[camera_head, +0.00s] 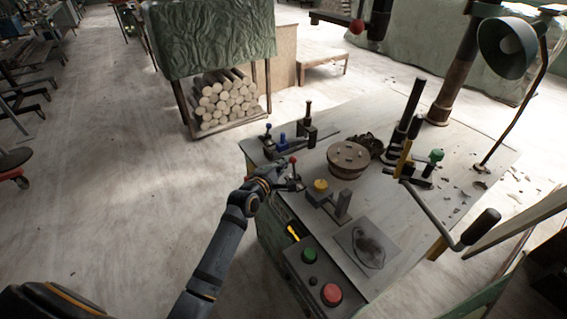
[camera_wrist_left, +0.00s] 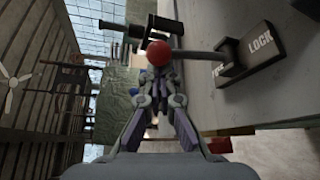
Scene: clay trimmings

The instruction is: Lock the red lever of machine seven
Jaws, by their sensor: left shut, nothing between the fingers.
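The red lever's round red knob (camera_wrist_left: 159,53) shows large in the left wrist view, just beyond my fingertips. Its grey stem runs right to a dark plate (camera_wrist_left: 275,58) marked LOCK; a second, partly hidden word sits by the stem's base. In the head view the red knob (camera_head: 293,160) stands at the near left edge of the worktable. My left gripper (camera_head: 287,182) is shut and empty right beside the lever. In the wrist view its fingertips (camera_wrist_left: 159,84) lie just below the knob; I cannot tell whether they touch it. My right gripper is not in view.
A control box with green (camera_head: 309,255) and red (camera_head: 332,294) buttons is at the near edge. The left floor is open.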

